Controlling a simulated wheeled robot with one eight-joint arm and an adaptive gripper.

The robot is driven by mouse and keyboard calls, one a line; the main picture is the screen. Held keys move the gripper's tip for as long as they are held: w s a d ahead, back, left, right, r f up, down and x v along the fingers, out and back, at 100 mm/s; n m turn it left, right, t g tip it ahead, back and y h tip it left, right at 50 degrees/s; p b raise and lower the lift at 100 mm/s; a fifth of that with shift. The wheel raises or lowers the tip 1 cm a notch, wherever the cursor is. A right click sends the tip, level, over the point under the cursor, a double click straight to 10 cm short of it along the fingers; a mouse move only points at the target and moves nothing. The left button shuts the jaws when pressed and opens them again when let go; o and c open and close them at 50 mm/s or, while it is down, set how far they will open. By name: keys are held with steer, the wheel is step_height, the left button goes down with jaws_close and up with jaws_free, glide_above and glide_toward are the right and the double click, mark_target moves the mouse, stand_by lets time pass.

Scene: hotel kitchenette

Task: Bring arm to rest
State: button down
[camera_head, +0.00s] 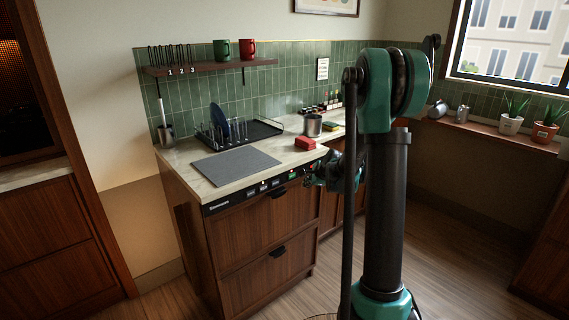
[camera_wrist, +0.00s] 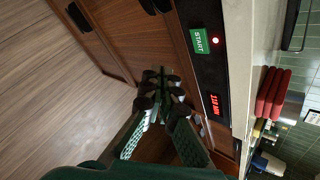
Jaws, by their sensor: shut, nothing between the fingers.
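My gripper (camera_wrist: 162,84) is shut with nothing between its fingers. In the wrist view it hangs in front of the wooden cabinet front, below the counter's control strip. In the head view my gripper (camera_head: 318,180) is small and dark beside the counter's right front corner, and the upright part of my arm (camera_head: 384,190) stands to its right. The control strip carries a green START button (camera_wrist: 199,41), a lit red light and a red display (camera_wrist: 215,105). I cannot tell from the views whether the gripper touches the cabinet.
The counter (camera_head: 205,183) holds a grey mat (camera_head: 235,166), a dish rack with a blue plate (camera_head: 215,117), a red block-like item (camera_head: 305,144) and a metal pot (camera_head: 313,126). Two mugs stand on the shelf (camera_head: 205,68). Potted plants line the right ledge (camera_head: 480,129). The wooden floor in front is clear.

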steer(key=s+d+f+n+g+h, duration=0.1)
steer(key=s+n, duration=0.8)
steer(key=s, duration=1)
steer(key=s+d+f+n+g+h, duration=0.1)
steer(key=s+n, duration=0.8)
steer(key=s, duration=1.1)
steer(key=shift+d+f+g+h, duration=0.45)
steer(key=shift+g+h, duration=0.35)
steer(key=shift+g, duration=0.2)
